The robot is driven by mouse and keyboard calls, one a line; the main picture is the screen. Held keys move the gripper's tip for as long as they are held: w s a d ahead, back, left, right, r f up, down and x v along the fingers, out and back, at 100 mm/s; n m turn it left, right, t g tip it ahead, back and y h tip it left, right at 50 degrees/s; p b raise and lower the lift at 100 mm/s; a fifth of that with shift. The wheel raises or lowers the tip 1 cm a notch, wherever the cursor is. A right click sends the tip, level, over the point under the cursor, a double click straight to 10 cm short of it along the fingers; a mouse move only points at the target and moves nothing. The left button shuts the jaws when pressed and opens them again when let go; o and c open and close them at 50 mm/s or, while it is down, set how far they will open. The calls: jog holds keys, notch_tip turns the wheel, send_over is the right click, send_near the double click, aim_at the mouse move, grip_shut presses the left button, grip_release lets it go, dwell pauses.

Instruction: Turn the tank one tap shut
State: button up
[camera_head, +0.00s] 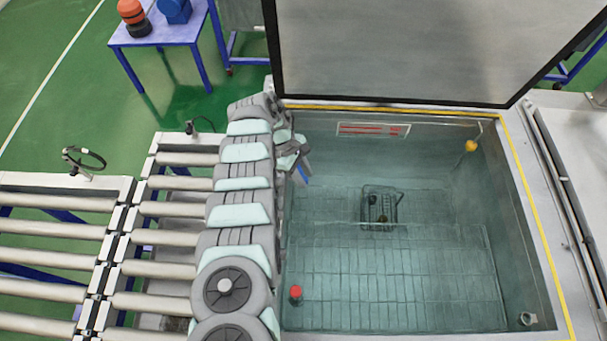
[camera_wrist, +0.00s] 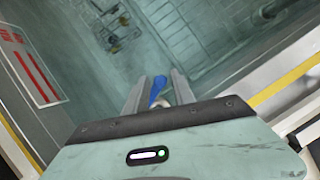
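The tank (camera_head: 535,240) is open, with its lid (camera_head: 390,50) raised at the back. A small blue handle, which looks like the tap (camera_head: 302,175), shows at the tank's left side, by my gripper (camera_head: 299,160). In the wrist view the blue tap handle (camera_wrist: 158,87) lies between the two grey fingers of my gripper (camera_wrist: 159,90). The fingers are apart, and narrow gaps seem to show on both sides of the handle. The tap's lower part is hidden behind the gripper body.
A wire basket (camera_head: 380,212) with dark items sits inside the tank. A red knob (camera_head: 295,293) is at its front left, and a yellow ball (camera_head: 472,146) at its back right. A red-marked label (camera_head: 373,130) is on the back wall. Roller conveyors (camera_head: 60,228) stand left.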

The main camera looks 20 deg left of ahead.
grip_shut()
dwell(1.1)
